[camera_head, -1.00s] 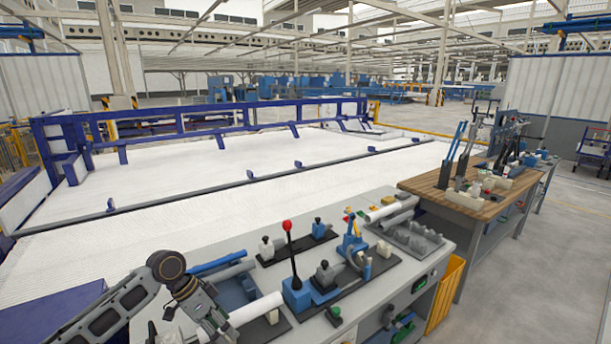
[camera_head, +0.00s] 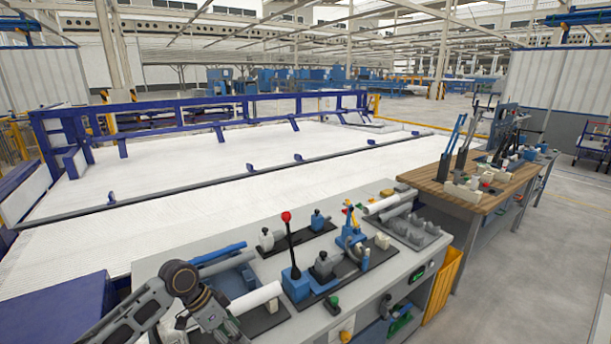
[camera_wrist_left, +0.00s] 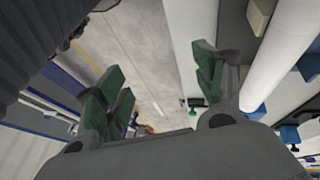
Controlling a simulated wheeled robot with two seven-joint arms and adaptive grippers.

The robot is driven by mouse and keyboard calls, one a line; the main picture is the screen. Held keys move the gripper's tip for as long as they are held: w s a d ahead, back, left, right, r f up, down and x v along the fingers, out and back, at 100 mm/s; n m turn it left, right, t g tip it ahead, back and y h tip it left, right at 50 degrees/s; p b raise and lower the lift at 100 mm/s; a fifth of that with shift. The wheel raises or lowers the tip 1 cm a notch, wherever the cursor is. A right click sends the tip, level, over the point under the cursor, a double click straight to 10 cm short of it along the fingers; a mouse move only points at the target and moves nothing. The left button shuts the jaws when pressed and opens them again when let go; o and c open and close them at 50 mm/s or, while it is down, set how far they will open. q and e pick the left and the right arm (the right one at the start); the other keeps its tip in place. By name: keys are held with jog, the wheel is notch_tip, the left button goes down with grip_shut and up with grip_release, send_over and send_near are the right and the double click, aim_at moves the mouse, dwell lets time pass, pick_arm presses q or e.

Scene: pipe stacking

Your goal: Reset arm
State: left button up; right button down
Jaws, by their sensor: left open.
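My left arm enters at the lower left of the head view, and its gripper (camera_head: 222,326) hangs at the front left part of the grey workbench (camera_head: 385,285). In the left wrist view the gripper (camera_wrist_left: 160,88) has its two green-padded fingers wide apart with nothing between them. A white pipe (camera_head: 257,298) lies on the bench just right of the gripper in the head view. A white pipe also runs along the right side of the wrist view (camera_wrist_left: 280,55), outside the fingers. My right arm does not show.
A blue pipe (camera_head: 218,254) lies behind the gripper. A blue press with a red-knobbed lever (camera_head: 287,217) stands mid-bench. More pipes (camera_head: 382,203) lie at the bench's far right. A wooden-topped table (camera_head: 440,188) stands beyond, and a yellow bin (camera_head: 445,285) is at the bench end.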

pick_arm(q)
jog(key=s+d+f+n+t, duration=0.2)
jog(key=s+d+f, duration=0.3)
jog(key=s+d, duration=0.15)
jog(key=s+a+f+n+t+y, duration=0.1)
jog(key=s+a+n+t+y, duration=0.1)
jog(key=s+a+n+y, duration=0.65)
jog(key=s+a+f+m+g+h, duration=0.1)
jog(key=s+f+h, duration=0.15)
jog(key=f, duration=1.45)
jog(key=s+a+f+m+g+h, duration=0.1)
jog(key=s+f, duration=0.3)
jog(key=f, duration=1.2)
jog(key=s+a+f, duration=0.2)
jog(key=s+f, duration=0.8)
jog(key=s, duration=0.1)
jog(key=s+a+f+g, duration=0.1)
jog(key=s+f, duration=0.9)
jog(key=s, duration=0.1)
jog(key=shift+a+f, duration=0.2)
jog(key=shift+a, duration=0.15)
